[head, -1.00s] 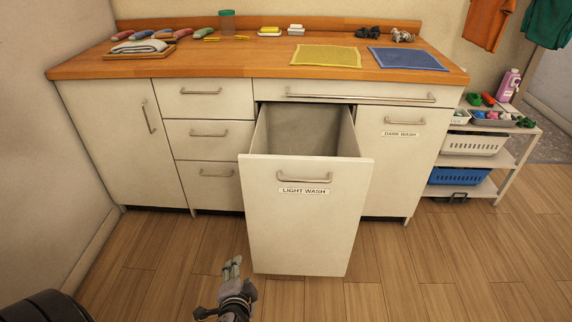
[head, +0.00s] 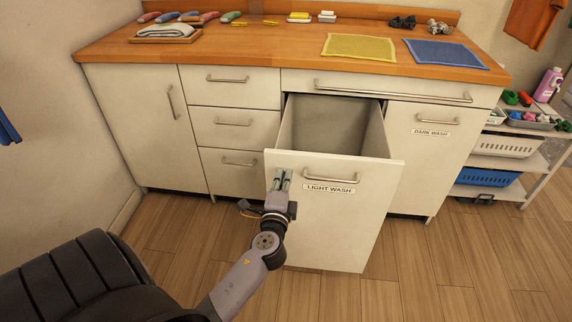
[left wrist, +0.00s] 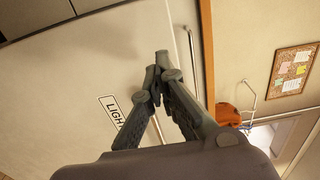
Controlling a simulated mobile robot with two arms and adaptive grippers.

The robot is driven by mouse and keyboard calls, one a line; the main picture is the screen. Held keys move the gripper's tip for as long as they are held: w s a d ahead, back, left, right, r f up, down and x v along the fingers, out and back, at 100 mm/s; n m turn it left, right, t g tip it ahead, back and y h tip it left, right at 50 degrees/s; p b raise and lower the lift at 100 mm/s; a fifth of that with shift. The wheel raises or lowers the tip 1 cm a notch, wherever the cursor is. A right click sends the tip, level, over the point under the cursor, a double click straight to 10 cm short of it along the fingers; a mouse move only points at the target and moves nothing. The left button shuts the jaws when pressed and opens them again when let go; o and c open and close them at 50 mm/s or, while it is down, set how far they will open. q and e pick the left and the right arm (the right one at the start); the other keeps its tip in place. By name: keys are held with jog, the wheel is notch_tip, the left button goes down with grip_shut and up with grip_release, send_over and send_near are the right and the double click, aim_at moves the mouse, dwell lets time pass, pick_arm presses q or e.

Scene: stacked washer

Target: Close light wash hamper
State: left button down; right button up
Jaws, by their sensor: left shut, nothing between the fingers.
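The light wash hamper (head: 330,220) is a tall white pull-out drawer, pulled out from the cabinet with its inside showing empty from above. Its front has a metal handle (head: 331,177) and a "LIGHT WASH" label. My left gripper (head: 282,176) is shut and empty, in front of the upper left part of the hamper front, left of the handle. In the left wrist view the shut fingertips (left wrist: 162,60) are close before the white front, with part of the label (left wrist: 111,112) at left. I cannot tell whether they touch it. My right gripper is not in view.
The cabinet's other fronts, including the dark wash front (head: 427,160), are shut. The wooden counter (head: 285,50) holds a yellow mat (head: 358,46), a blue mat (head: 445,53) and a folded towel (head: 166,31). A shelf unit (head: 510,160) stands at right. The floor in front is clear.

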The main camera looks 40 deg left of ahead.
aim_at(287, 160)
pick_arm(q)
jog(key=shift+x, duration=2.15)
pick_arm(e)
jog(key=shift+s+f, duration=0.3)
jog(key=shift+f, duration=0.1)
pick_arm(q)
jog(key=shift+w+a, duration=0.1)
